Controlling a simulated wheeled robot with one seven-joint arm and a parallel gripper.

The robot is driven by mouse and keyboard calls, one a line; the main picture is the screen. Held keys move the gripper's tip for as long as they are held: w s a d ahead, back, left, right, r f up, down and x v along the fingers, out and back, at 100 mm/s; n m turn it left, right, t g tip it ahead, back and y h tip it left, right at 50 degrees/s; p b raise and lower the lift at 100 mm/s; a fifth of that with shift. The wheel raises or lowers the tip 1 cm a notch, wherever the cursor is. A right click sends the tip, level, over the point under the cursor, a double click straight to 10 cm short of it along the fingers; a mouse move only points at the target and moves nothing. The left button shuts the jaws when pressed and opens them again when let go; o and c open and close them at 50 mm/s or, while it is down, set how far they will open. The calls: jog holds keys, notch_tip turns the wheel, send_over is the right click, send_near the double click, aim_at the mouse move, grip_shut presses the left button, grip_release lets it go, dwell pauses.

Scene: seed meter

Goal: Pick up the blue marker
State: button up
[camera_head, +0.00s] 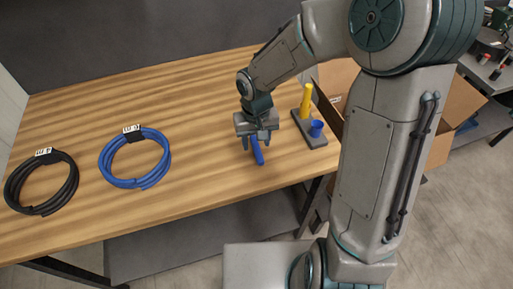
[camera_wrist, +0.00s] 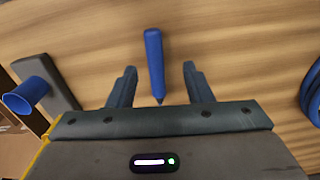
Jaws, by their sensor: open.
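The blue marker (camera_wrist: 154,58) lies on the wooden table, between and beyond the tips of my gripper's two fingers in the wrist view. Its narrow end points toward the gripper's palm. In the head view the blue marker (camera_head: 257,151) shows just below my gripper (camera_head: 259,137), close to the table's front edge. My gripper (camera_wrist: 158,78) is open, with a finger on each side of the marker's line and a gap on both sides. Nothing is held. I cannot tell the exact height of the fingers above the table.
A dark holder (camera_head: 311,139) with a yellow cylinder (camera_head: 306,101) and a blue cup (camera_head: 316,129) stands right of my gripper. A blue coiled cable (camera_head: 134,182) and a black one (camera_head: 12,190) lie left. A cardboard box (camera_head: 455,112) is beyond the table's right end. The table's middle is clear.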

aim_at(258, 151)
jog(key=shift+w+d+f, duration=0.15)
jog(key=shift+f, duration=1.2)
jog(key=shift+w+d+f, duration=0.1)
jog(key=shift+w+f, duration=0.05)
jog(key=shift+f, duration=1.2)
grip_shut()
